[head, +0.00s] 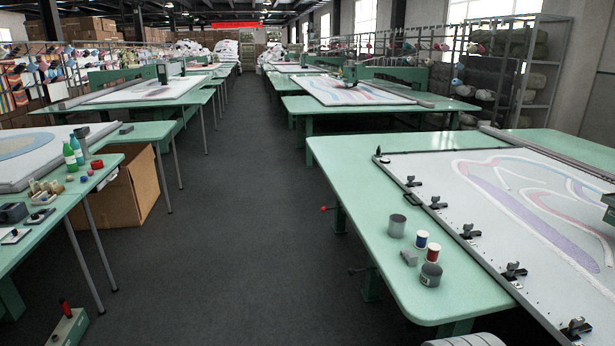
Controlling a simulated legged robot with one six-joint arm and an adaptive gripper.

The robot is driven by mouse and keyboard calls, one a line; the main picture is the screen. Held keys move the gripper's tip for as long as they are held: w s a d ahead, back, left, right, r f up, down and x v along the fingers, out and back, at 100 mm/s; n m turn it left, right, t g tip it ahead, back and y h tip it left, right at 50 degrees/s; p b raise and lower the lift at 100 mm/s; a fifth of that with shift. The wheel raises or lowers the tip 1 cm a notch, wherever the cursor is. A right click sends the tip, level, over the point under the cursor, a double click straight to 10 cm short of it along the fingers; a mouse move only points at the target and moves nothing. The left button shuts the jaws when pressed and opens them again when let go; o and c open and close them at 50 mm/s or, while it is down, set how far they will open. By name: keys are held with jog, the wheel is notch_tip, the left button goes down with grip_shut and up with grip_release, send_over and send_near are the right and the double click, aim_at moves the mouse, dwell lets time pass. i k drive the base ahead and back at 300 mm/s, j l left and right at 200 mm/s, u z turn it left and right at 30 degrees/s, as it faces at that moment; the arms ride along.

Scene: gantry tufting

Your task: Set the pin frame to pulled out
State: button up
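What looks like the pin frame (455,234) lies flat on the green table at the right in the head view. The frame's right side runs out of the picture. I cannot tell how far out it stands.
A grey can (397,225), two thread spools (433,253) and a dark jar (431,275) stand there. A red-tipped lever (324,209) juts into the clear aisle (245,240). A cardboard box (118,188) stands left.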

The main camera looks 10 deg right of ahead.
aim_at(544, 214)
jog(key=i+j+z, duration=0.1)
jog(key=i, duration=1.3)
jog(key=i+j+z, duration=0.15)
jog(key=i+z, duration=0.25)
jog(key=i, duration=0.15)
jog(key=i+j+z, duration=0.3)
jog(key=i+z, duration=0.15)
jog(key=i+j+z, duration=0.4)
jog(key=i+j, duration=0.1)
